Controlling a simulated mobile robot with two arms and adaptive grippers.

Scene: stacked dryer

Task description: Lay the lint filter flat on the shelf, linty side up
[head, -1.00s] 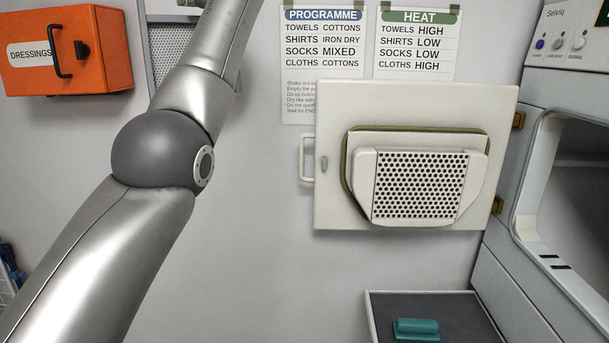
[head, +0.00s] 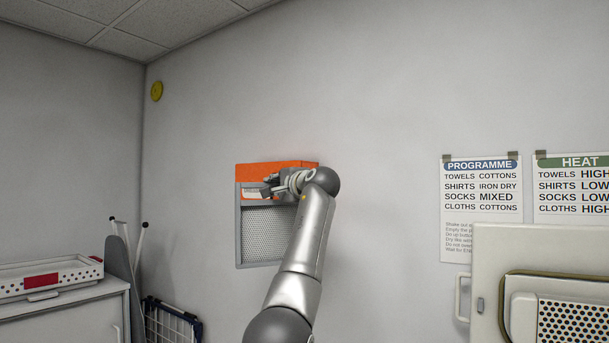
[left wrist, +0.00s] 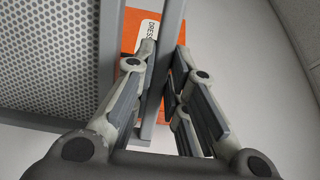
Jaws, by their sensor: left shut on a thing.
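The lint filter is a grey-framed mesh panel (head: 268,234), held upright in front of the wall. In the left wrist view its mesh (left wrist: 48,60) fills the left side. My left gripper (head: 277,187) is shut on the top part of its frame; in the left wrist view the frame's bar passes between the fingers (left wrist: 160,65). The mesh side facing the head camera looks pale grey; I cannot tell whether lint is on it. I cannot make out the shelf in the current frames. My right gripper is not in view.
An orange dressings box (head: 285,166) is on the wall behind the filter and gripper. At the left stand a white cabinet (head: 65,318) with a perforated tray (head: 50,277), and a folded rack (head: 172,322). An open dryer door (head: 490,245) stands at the right, under wall charts (head: 480,190).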

